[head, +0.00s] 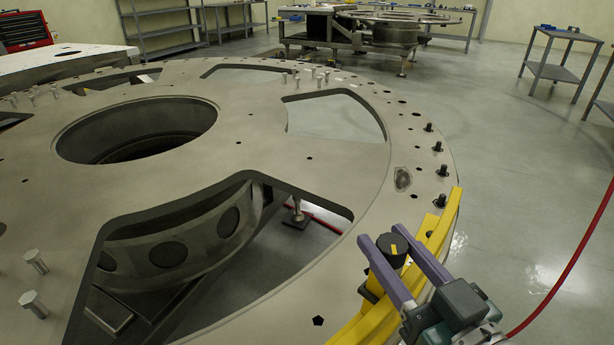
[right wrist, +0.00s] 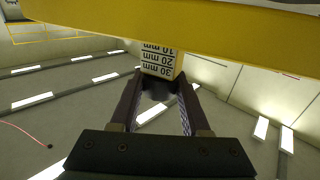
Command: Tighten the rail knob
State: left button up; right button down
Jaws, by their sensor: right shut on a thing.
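In the right wrist view the dark knob (right wrist: 158,88) sits between the fingers, partly in shadow. Beyond it is a yellow block (right wrist: 158,62) with a millimetre scale, under the yellow rail (right wrist: 170,25). My left gripper is not in view.
The large grey turret plate (head: 270,160) has wide cutouts and a round centre hole. Black bolts (head: 440,172) stand along its right rim, and loose silver bolts (head: 35,261) stand at left. Open floor lies beyond the plate.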

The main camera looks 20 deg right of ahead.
jog(key=shift+m+h, duration=0.9)
jog(key=shift+h, duration=0.6)
jog(key=shift+c, duration=1.8)
grip_release()
jog(key=p+v, duration=0.2)
jog(key=v, duration=0.8)
jog(key=shift+r, duration=0.25)
jog(key=shift+w, duration=0.1)
